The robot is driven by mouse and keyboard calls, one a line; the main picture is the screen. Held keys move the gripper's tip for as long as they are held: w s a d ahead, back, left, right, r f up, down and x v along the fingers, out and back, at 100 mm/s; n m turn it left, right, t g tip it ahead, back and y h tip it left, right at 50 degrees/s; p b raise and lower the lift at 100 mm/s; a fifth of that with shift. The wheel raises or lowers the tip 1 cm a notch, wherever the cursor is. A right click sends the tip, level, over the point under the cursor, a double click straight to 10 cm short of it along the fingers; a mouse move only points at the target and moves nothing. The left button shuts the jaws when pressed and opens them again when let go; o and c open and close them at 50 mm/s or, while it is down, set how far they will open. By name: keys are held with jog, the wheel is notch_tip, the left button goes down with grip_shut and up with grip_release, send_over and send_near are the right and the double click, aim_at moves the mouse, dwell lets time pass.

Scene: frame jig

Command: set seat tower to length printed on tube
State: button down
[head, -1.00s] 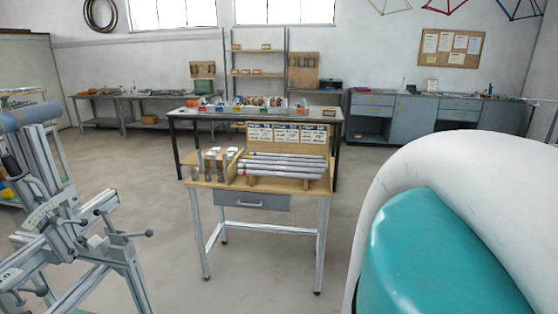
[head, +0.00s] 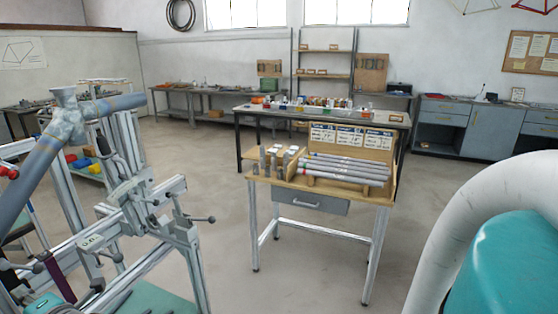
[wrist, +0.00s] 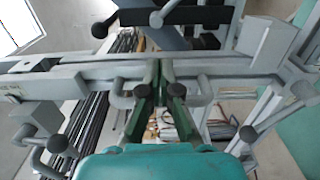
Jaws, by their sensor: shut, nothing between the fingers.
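The frame jig (head: 140,205) stands at the left of the head view, a grey aluminium structure with uprights, clamps and ball-ended handles. I cannot tell for certain which part is the seat tower. A blue-grey tube (head: 45,150) with a joint at its top slants across the jig at the far left. No printed length is readable on it. In the wrist view, a grey rail (wrist: 225,68) with ball-ended handles crosses in front of my gripper (wrist: 161,82). The green fingers are shut and empty, close to the rail; I cannot tell if they touch it.
A wooden-topped table (head: 345,193) holds several grey tubes (head: 345,170) on a rack. Sign cards (head: 350,136) stand behind them, too small to read. A workbench (head: 250,112) with bins is behind it. Open floor (head: 315,265) lies between jig and table.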

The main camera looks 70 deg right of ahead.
jog(key=shift+a, duration=2.55)
jog(key=shift+d, duration=0.15)
jog(key=shift+d, duration=0.9)
jog(key=s, duration=0.8)
